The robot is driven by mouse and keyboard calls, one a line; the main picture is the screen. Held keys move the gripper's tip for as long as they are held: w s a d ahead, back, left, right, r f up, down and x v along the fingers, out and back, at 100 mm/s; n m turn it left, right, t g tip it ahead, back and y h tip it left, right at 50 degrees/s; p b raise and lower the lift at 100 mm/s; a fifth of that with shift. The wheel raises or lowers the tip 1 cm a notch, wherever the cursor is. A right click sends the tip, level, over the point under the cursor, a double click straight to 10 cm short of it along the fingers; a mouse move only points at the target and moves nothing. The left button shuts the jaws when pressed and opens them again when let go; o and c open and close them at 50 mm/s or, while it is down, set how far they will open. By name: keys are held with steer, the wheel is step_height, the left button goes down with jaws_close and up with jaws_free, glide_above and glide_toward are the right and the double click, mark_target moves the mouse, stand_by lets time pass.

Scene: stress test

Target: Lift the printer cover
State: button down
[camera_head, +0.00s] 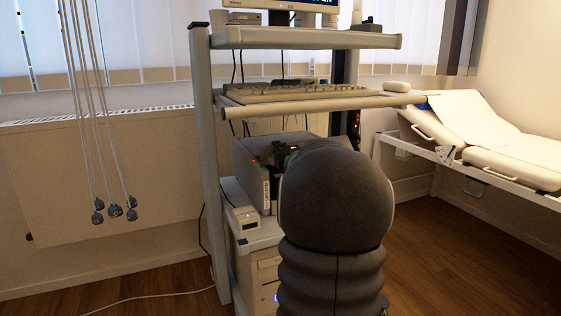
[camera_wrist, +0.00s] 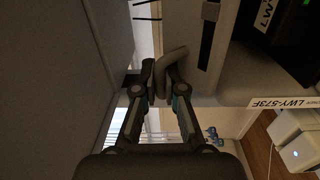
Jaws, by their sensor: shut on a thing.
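The grey printer (camera_head: 250,170) sits on a low shelf of the cart, partly hidden by my arm. Its side also shows in the wrist view, beside a white label (camera_wrist: 288,103). In the wrist view my gripper (camera_wrist: 161,78) is closed around a bent grey handle (camera_wrist: 172,58) at the printer's edge. A broad grey panel (camera_wrist: 60,80) fills the left of that view; I cannot tell whether it is the cover or how far it is raised. In the head view the gripper (camera_head: 283,157) shows only in part, at the printer.
A shelf with a keyboard (camera_head: 285,92) hangs just above the printer. A small white box (camera_head: 242,218) stands in front of it on the lower shelf (camera_head: 262,238). Cables (camera_head: 95,110) hang at left. A white couch (camera_head: 500,150) stands at right.

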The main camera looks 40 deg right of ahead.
steer(key=shift+w+d+r, duration=0.15)
steer(key=shift+w+r, duration=0.45)
steer(key=shift+r, duration=0.2)
steer(key=c, duration=1.2)
jaws_free()
steer(key=shift+c, duration=0.2)
steer(key=shift+s, duration=0.1)
steer(key=v, duration=1.1)
steer(key=shift+s+a, duration=0.2)
steer(key=shift+s, duration=0.15)
